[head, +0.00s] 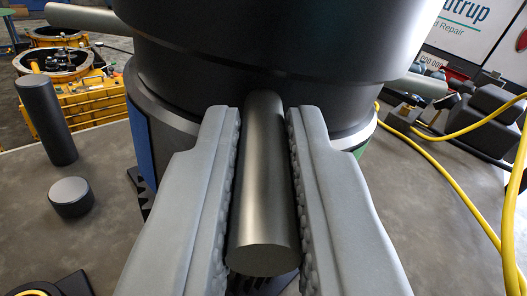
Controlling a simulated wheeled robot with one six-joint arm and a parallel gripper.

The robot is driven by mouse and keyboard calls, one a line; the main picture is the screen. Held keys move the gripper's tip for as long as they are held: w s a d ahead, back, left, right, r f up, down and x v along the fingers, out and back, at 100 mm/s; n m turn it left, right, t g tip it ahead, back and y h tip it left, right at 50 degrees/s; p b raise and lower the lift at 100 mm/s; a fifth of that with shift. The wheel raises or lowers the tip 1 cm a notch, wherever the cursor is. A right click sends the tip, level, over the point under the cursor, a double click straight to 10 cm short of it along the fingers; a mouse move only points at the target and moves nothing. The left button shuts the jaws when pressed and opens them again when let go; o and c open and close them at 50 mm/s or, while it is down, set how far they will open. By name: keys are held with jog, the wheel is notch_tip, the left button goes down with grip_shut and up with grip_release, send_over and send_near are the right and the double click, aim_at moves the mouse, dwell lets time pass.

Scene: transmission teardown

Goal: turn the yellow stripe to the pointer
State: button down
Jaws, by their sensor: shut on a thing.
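A big dark drum (260,50) fills the upper middle of the head view, on a lower ring with a blue stripe (141,140) at its left and a sliver of green at its right edge. A grey round bar (264,200) sticks out of the drum towards me. My gripper (264,122) is shut on this bar, one finger along each side. Similar bars stick out at the far left (88,18) and right (422,84). I see no yellow stripe on the drum's visible side, and cannot make out a pointer.
On the grey table (105,230) at left stand a tall dark cylinder (46,120) and a short one (70,197). A yellow cable (440,170) and dark blocks (490,112) lie at right. Yellow machinery (85,105) stands behind at left.

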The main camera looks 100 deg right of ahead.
jog(key=c, duration=1.4)
grip_release()
jog(key=shift+w+a, duration=0.1)
jog(key=w+a, duration=0.1)
jog(key=a, duration=1.6)
jog(key=shift+w, duration=0.15)
jog(key=shift+a, duration=0.1)
